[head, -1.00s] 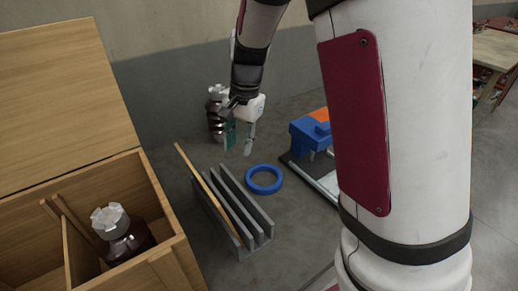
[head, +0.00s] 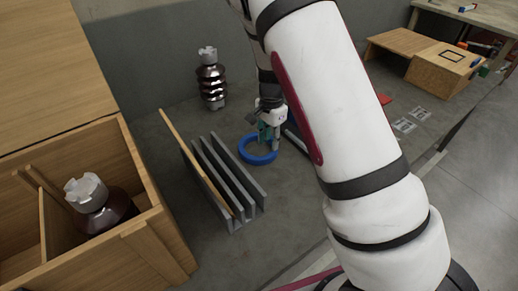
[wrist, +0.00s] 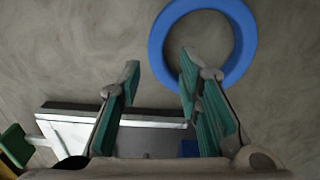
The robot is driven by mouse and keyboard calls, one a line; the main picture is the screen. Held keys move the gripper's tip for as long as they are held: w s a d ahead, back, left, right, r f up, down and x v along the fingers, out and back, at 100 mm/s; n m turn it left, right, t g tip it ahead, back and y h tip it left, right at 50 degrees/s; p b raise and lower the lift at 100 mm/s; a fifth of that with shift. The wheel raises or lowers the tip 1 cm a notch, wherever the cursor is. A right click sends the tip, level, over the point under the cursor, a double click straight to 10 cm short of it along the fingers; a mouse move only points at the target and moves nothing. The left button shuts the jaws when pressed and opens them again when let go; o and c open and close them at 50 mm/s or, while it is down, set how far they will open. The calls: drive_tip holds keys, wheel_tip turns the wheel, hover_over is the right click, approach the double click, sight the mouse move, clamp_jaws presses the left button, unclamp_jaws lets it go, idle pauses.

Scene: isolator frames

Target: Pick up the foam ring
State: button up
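The blue foam ring (head: 246,157) lies flat on the grey table, just right of the grey slotted rack. My gripper (head: 271,140) is above the ring's right side in the head view. In the wrist view the ring (wrist: 157,45) is at the top, and my gripper (wrist: 158,80) is open with its green-padded fingers spread apart. The right fingertip overlaps the ring's lower left part in the picture, while the left fingertip is clear of it. I cannot tell whether a finger touches the ring.
The grey slotted rack (head: 237,184) holds a thin wooden board (head: 196,160). A brown ribbed insulator (head: 211,82) stands behind. A wooden box (head: 160,240) with another insulator (head: 100,205) is at left. A white-and-dark fixture (wrist: 70,128) lies below the ring in the wrist view.

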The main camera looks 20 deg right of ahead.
sight(269, 154)
drive_tip(key=shift+f+b, duration=0.55)
drive_tip(key=shift+f, duration=2.45)
drive_tip(key=shift+c, duration=0.4)
drive_tip(key=shift+r, duration=0.1)
clamp_jaws()
